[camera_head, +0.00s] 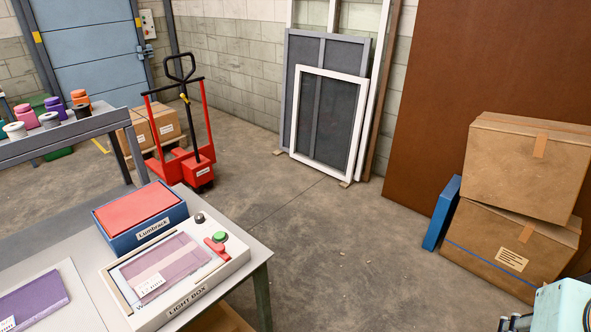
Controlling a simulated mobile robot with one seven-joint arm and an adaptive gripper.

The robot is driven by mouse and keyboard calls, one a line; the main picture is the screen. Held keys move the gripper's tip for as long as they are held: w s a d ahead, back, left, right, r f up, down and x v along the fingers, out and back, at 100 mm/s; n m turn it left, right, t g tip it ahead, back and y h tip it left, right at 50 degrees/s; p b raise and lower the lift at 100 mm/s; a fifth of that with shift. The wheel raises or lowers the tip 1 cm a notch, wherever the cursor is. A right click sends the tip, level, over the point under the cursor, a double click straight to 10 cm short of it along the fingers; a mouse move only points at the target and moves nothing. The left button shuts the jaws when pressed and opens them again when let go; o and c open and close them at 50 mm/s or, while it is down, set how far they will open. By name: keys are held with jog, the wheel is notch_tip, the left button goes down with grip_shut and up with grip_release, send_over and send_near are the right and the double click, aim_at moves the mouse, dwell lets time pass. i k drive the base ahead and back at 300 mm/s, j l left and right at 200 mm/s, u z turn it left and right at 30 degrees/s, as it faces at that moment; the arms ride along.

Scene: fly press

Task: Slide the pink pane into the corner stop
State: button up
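A translucent pink-mauve pane (172,254) with a paler band and a white label lies flat on the light box (190,304). A thin brown strip (117,290) runs along the box's left side; it may be part of the corner stop, but I cannot tell. The pane appears apart from this strip. A purple pane (38,299) lies on a pale sheet at the lower left. My gripper (514,323) shows only as dark parts at the bottom right edge, beside my mint-coloured arm, far from the panes. Its fingers are mostly cut off.
A red piece (215,247) and a green button (220,237) sit at the light box's right end. A blue box with a red top (140,211) stands behind it on the table (258,256). Cardboard boxes (525,165) stand at right. Open floor lies between.

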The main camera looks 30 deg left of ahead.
aim_at(151, 275)
jog(key=u, duration=2.35)
jog(key=i+j+z, duration=0.4)
jog(key=i, duration=0.2)
jog(key=i+j+z, duration=0.45)
jog(key=i+l+u, duration=0.1)
jog(key=l, duration=0.25)
jog(key=i+l+u, duration=0.1)
jog(key=l, duration=0.25)
jog(key=i+l+u, duration=0.1)
jog(key=l, duration=0.3)
jog(key=j+z, duration=0.1)
jog(key=j, duration=0.25)
jog(key=k+j+z, duration=0.1)
jog(key=j, duration=0.3)
jog(key=k+j+z, duration=0.15)
jog(key=j, duration=0.2)
